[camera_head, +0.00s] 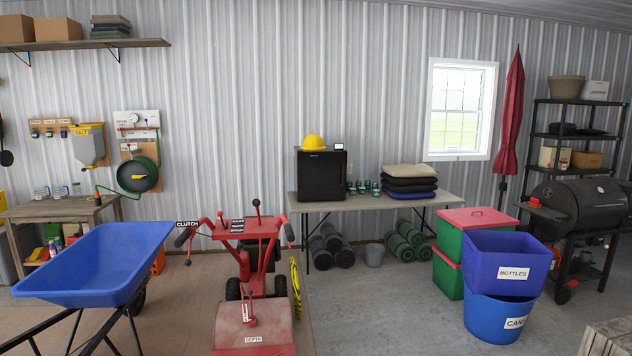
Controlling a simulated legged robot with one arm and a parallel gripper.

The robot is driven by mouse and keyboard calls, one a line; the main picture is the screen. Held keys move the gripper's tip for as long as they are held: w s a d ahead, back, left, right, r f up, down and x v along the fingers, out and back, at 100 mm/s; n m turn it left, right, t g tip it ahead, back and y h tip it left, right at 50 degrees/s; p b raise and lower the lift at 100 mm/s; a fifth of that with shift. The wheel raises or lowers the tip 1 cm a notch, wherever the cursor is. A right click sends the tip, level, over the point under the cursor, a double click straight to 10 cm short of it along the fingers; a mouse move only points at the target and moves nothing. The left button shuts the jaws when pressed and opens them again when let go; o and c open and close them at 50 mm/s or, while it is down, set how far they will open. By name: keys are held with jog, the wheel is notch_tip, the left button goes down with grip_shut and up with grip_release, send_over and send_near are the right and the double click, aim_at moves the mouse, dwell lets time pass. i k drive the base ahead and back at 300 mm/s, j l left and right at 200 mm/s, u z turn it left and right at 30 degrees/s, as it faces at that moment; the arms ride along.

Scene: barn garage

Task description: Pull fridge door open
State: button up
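A small black fridge (321,177) stands on a long folding table (376,198) against the corrugated metal wall. Its dark front faces me and looks closed. A yellow hard hat (313,142) and a small display device (339,147) sit on top of it. A handle on the fridge cannot be made out at this distance. My gripper is not in view.
A red tiller (254,275) stands on the floor between me and the fridge, with a blue wheelbarrow (100,262) to its left. Purple bottles bin (506,262) and blue cans bin (495,318) stand at right. Floor (385,300) right of the tiller is clear.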

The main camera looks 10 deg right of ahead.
aim_at(322, 175)
jog(key=i+l+z, duration=0.25)
jog(key=i, duration=0.25)
jog(key=i+z, duration=0.25)
jog(key=i, duration=0.25)
jog(key=i+z, duration=0.15)
jog(key=i, duration=3.7)
jog(key=i+u, duration=0.1)
jog(key=i, duration=0.55)
jog(key=i+l+u, duration=0.1)
jog(key=i, duration=0.5)
jog(key=i+l+u, duration=0.1)
jog(key=i, duration=0.55)
jog(key=i+l+u, duration=0.2)
jog(key=i, duration=0.15)
jog(key=i+l+u, duration=0.2)
jog(key=i, duration=0.1)
